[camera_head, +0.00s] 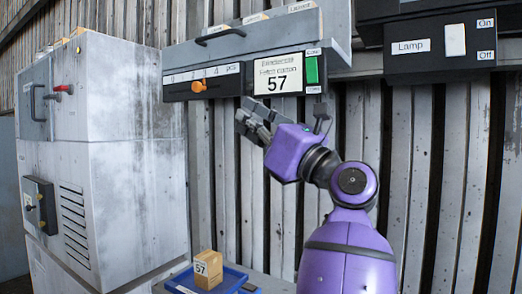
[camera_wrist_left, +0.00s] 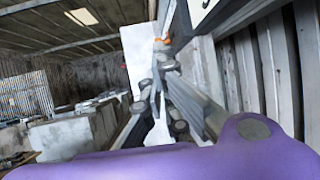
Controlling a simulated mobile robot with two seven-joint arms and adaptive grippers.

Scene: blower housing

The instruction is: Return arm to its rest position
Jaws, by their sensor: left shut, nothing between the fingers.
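My left arm is purple and reaches up in the middle of the head view. Its left gripper (camera_head: 252,118) is raised in front of the corrugated wall, just below the panel with the "57" label (camera_head: 277,75). The fingers are shut and hold nothing. In the left wrist view the grey fingers (camera_wrist_left: 162,82) point toward the panel, with an orange spot beyond them. The orange knob (camera_head: 199,86) on the panel is up and left of the gripper, apart from it. My right gripper is out of view.
A grey cabinet (camera_head: 115,120) with a red-tipped lever stands at left. A blue tray (camera_head: 232,276) holds a small "57" carton (camera_head: 208,268) at the bottom. A green switch (camera_head: 312,70) is beside the label. A lamp switch box (camera_head: 440,45) hangs upper right.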

